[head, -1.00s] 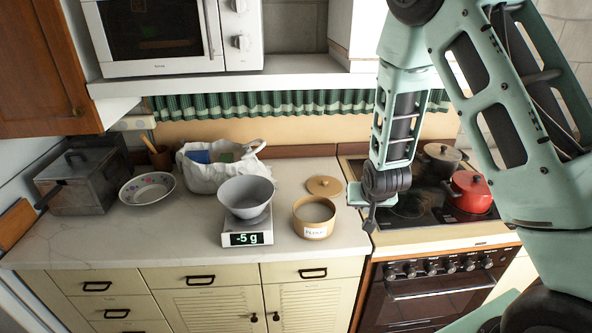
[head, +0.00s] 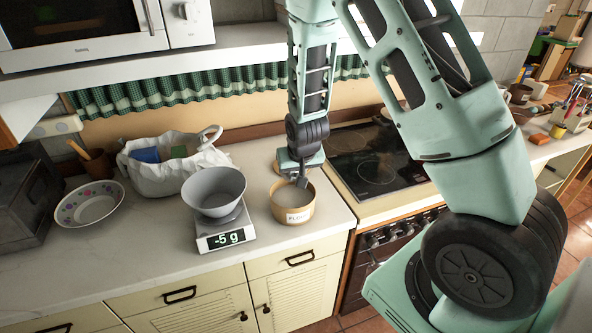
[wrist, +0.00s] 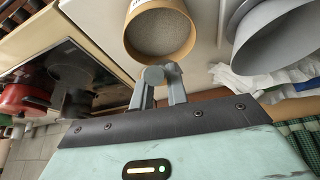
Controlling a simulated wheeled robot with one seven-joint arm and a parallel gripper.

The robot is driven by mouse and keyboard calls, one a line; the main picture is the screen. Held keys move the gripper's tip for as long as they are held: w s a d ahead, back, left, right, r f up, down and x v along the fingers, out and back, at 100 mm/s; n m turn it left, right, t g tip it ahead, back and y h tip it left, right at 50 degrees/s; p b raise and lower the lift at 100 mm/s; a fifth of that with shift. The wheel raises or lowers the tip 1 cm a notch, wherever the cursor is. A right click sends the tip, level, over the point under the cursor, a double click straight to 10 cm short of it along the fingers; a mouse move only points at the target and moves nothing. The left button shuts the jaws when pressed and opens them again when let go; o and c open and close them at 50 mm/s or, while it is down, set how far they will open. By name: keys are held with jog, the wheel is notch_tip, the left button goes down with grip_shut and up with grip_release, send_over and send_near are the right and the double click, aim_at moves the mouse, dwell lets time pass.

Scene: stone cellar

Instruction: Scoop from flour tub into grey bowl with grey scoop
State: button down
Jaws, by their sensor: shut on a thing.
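The flour tub (head: 293,214) is a round tan container with a label, standing open on the counter with pale flour inside; it also shows in the wrist view (wrist: 130,40). The grey bowl (head: 214,190) sits on a kitchen scale (head: 226,233) reading -5 g, left of the tub. The bowl also shows in the wrist view (wrist: 275,50).
A white bag (head: 160,180) and a patterned bowl (head: 88,205) stand left of the scale. The stove's dark hob (head: 365,165) is right of the tub. A shelf (head: 235,55) hangs over the back. The front counter at left is clear.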

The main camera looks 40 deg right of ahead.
notch_tip(320, 180, down, 3)
jog(key=shift+f+b, duration=0.2)
jog(key=shift+b, duration=0.9)
notch_tip(320, 180, down, 6)
jog(key=b, duration=0.5)
jog(key=shift+w+d, duration=0.15)
jog(key=shift+w, duration=0.2)
jog(key=shift+r+p, duration=3.25)
jog(key=shift+r, duration=1.2)
jog(key=shift+s+f+b, duration=0.1)
jog(key=shift+f+b, duration=0.1)
jog(key=shift+b, duration=0.2)
jog(key=shift+s+t, duration=0.1)
jog(key=shift+t, duration=0.2)
jog(key=shift+s+a+f+t+h+b, duration=0.15)
jog(key=shift+s+t+h+b, duration=0.3)
jog(key=shift+b, duration=0.75)
jog(key=shift+s+a+f+t+h+b, duration=0.2)
jog(key=shift+t+b, duration=0.45)
jog(key=shift+b, duration=0.5)
jog(key=shift+s+a+r+t+b, duration=0.1)
jog(key=shift+s+r+t+b, duration=0.2)
jog(key=shift+b, duration=0.15)
